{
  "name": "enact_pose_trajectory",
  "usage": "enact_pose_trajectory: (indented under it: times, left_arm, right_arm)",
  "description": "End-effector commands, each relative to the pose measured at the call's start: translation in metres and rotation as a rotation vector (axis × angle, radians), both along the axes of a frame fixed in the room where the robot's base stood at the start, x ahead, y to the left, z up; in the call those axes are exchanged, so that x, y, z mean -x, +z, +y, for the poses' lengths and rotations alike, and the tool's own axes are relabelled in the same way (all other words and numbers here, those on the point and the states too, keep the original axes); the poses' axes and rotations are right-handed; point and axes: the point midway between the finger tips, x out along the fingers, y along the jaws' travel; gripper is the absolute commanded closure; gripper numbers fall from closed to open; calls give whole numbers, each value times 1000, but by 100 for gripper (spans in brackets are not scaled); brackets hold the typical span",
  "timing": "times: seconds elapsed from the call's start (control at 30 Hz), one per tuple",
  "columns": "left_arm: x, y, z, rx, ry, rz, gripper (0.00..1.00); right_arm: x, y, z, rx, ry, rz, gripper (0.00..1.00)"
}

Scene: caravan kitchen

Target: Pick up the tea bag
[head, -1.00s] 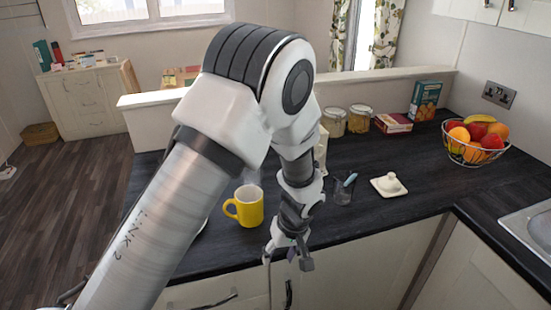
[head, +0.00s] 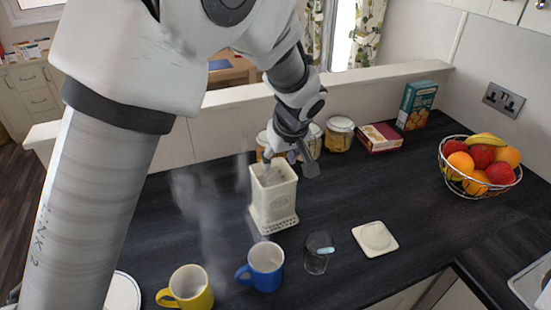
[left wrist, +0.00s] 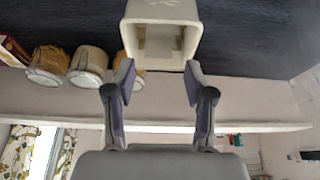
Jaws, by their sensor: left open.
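A cream square canister (head: 272,205) stands open on the dark counter. In the left wrist view its open mouth (left wrist: 133,42) faces me, with tan shapes (left wrist: 160,50) inside; I cannot make out a single tea bag for certain. My left gripper (head: 288,163) is at the canister's top in the head view, partly in front of its far rim. In the left wrist view its two fingers (left wrist: 158,80) are spread apart, with nothing between them, close to the canister's rim. My right gripper is not in view.
A yellow mug (head: 188,288) and a blue mug (head: 264,267) stand in front of the canister, with steam rising. A glass (head: 317,258), a white square lid (head: 375,239), jars (head: 339,134), boxes (head: 380,137) and a fruit basket (head: 480,168) are around.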

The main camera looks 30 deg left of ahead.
Motion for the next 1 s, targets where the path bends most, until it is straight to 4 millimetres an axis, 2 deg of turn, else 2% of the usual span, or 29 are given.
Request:
enact_pose_trajectory:
  times: [0.33,0.43,0.53,0.77,0.8,0.83,1.0]
  left_arm:
    - [-9,-35,13,1,1,6,46]
    - [-14,-52,19,2,0,7,46]
    - [-18,-68,24,1,0,4,46]
    - [-19,-72,24,2,0,1,46]
    - [-19,-72,24,2,0,1,56]
    - [-19,-72,24,2,0,1,60]
    - [-19,-72,24,2,0,1,63]
  right_arm:
    - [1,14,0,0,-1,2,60]
    - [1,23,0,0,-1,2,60]
    - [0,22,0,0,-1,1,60]
    - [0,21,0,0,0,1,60]
    - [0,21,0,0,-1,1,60]
    - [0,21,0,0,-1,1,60]
    - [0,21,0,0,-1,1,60]
